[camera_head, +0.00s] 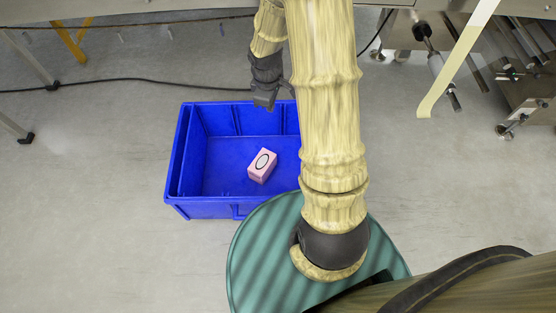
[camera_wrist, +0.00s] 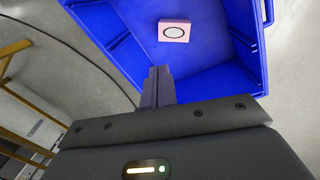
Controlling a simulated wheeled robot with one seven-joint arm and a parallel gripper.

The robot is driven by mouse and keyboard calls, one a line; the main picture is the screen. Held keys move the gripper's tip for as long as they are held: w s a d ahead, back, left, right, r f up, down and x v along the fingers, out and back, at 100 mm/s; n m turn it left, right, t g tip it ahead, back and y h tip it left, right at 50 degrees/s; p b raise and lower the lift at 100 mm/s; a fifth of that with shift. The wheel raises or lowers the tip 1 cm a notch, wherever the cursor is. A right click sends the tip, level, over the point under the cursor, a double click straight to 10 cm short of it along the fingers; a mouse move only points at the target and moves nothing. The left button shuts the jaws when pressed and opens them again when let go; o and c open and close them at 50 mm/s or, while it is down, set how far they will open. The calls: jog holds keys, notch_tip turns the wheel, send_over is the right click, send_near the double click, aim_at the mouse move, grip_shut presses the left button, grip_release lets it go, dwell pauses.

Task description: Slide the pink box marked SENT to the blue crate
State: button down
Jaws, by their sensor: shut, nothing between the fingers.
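The pink box (camera_head: 262,165) lies inside the blue crate (camera_head: 203,208), on its floor right of the middle. A dark oval ring shows on its upper face; any lettering is too small to read. The box (camera_wrist: 174,31) also shows near the top of the wrist view, with the crate's blue walls (camera_wrist: 100,22) around it. My gripper (camera_head: 264,103) is above the crate's far side, apart from the box. In the wrist view my gripper's fingers (camera_wrist: 158,76) are together with nothing between them. My arm hides the crate's right side in the head view.
The crate stands on a grey floor (camera_head: 120,235). A black cable (camera_head: 150,82) runs along the floor behind it. Metal rods and fittings (camera_head: 510,70) stand at the right. Floor left of the crate is clear.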

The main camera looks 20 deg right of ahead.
jog(key=w+d+f+n+g+b, duration=0.1)
jog(key=w+d+f+n+b, duration=0.15)
jog(key=f, duration=0.55)
jog(key=w+d+f+n+b, duration=0.15)
jog(key=f+n, duration=0.25)
jog(key=f, duration=0.4)
jog(key=n+b, duration=0.2)
jog(key=n, duration=0.3)
send_over(285, 156)
notch_tip(285, 156, down, 17)
jog(key=shift+y, duration=0.4)
jog(key=shift+w, duration=0.1)
notch_tip(285, 156, down, 11)
jog(key=b, duration=0.7)
jog(key=shift+r, duration=0.2)
jog(key=shift+s+a+r+b, duration=0.15)
jog(key=shift+a+b, duration=0.2)
jog(key=shift+a, duration=0.3)
jog(key=shift+s+a+r+b, duration=0.15)
jog(key=shift+a+b, duration=0.2)
jog(key=shift+a, duration=0.25)
jog(key=shift+s+a+n, duration=0.15)
jog(key=shift+a+n, duration=0.1)
jog(key=shift+a, duration=0.4)
jog(key=shift+s+a+r, duration=0.1)
jog(key=shift+r, duration=0.05)
